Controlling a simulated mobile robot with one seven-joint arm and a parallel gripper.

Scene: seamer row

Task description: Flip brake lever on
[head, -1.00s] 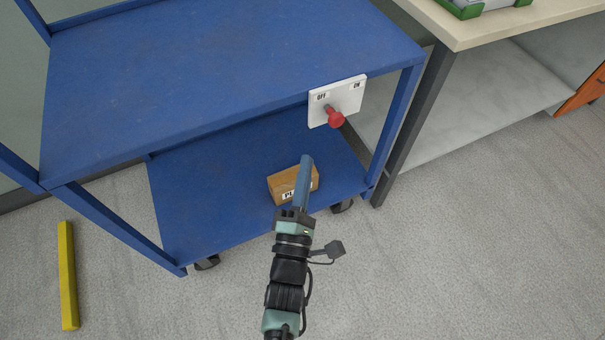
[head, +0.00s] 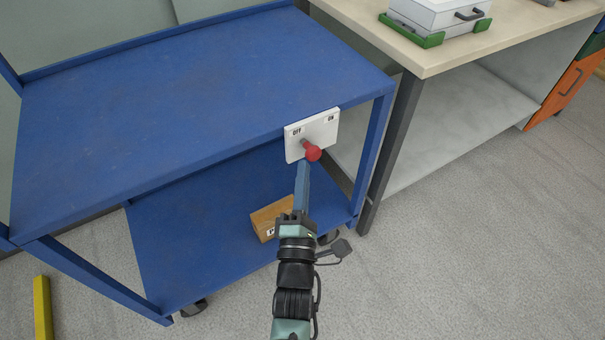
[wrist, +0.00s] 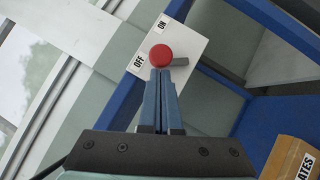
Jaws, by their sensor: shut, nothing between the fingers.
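The brake lever has a red knob (head: 313,152) on a short grey stem. It stands out from a white plate (head: 325,127) on the front edge of the blue cart's top. The plate reads OFF at left and ON at right, and the stem comes out nearer the OFF side in the head view. My gripper (head: 303,166) is shut and empty, its blue fingertips just below the knob. In the wrist view the fingertips (wrist: 160,73) reach the lower edge of the knob (wrist: 161,53); I cannot tell whether they touch.
The blue cart (head: 190,85) has a bare top and a lower shelf holding a brown box (head: 268,218). A workbench (head: 440,55) stands close at the right with a case in a green holder (head: 412,33). A yellow bar (head: 42,308) is at lower left.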

